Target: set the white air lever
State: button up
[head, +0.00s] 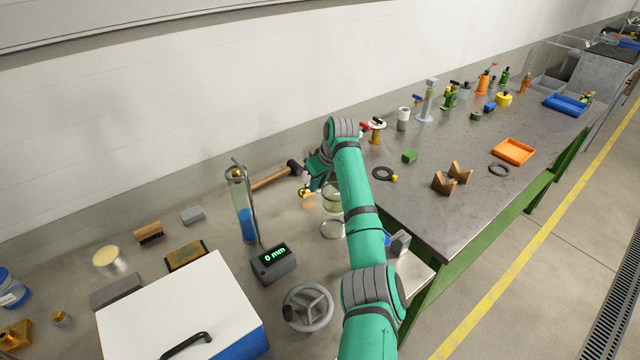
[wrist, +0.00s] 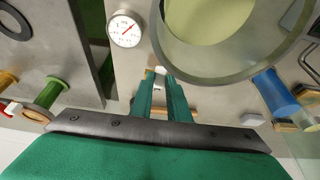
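My gripper (wrist: 159,80) points down at the bench in the wrist view, its two green fingers apart with a narrow gap. A small white piece (wrist: 160,71), which looks like the white air lever, shows at the fingertips; I cannot tell if the fingers touch it. In the head view my gripper (head: 312,186) is over a small brass fitting (head: 306,193), and my arm and gripper hide the white lever there. A round dial gauge (wrist: 124,29) with a red needle is just beyond the fingertips, to the left, in the wrist view.
A large glass vessel (wrist: 235,75) stands close to the right of the fingers. A column with blue liquid (head: 246,222) and a display reading 0 mm (head: 273,262) stand left of my arm. A hammer (head: 270,179) lies behind. The steel bench (head: 455,215) is to the right.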

jog(key=o, duration=0.4)
jog(key=shift+w+a+f, duration=0.15)
jog(key=shift+a, duration=0.1)
jog(key=shift+o, duration=0.2)
jog(key=shift+d, duration=0.1)
jog(key=shift+r, duration=0.2)
jog(key=v, duration=1)
jog(key=shift+s+d+r, duration=0.15)
jog(key=shift+s+r, duration=0.05)
